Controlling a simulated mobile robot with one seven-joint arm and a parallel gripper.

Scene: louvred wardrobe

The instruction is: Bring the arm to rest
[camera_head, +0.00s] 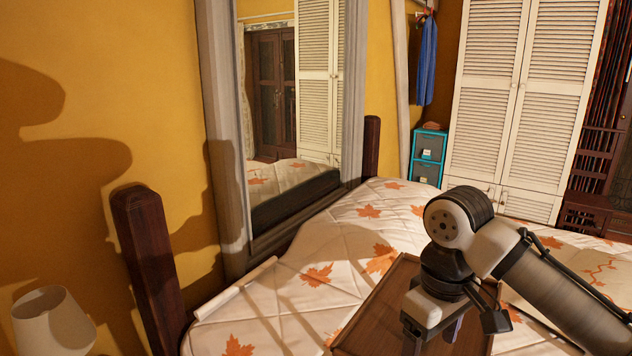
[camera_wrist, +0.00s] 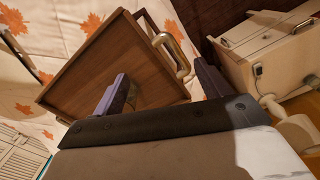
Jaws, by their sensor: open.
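My gripper (camera_head: 450,328) is low in the right half of the head view, at the end of my bent arm, over or in front of a brown wooden tray (camera_head: 372,318). In the wrist view my gripper (camera_wrist: 163,86) shows two purple-grey fingers spread wide, with nothing held between them. The tray (camera_wrist: 95,62) lies beyond the fingers, with a metal handle (camera_wrist: 180,58) on its near edge. The left finger overlaps the tray in the picture; I cannot tell whether they touch. My arm hides part of the tray in the head view.
The tray lies on a bed (camera_head: 330,240) with a leaf-patterned quilt and dark posts (camera_head: 150,260). A white louvred wardrobe (camera_head: 490,110) stands shut behind. A mirror (camera_head: 290,110) is at left, a lamp (camera_head: 52,322) lower left. A pale cabinet (camera_wrist: 262,55) shows in the wrist view.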

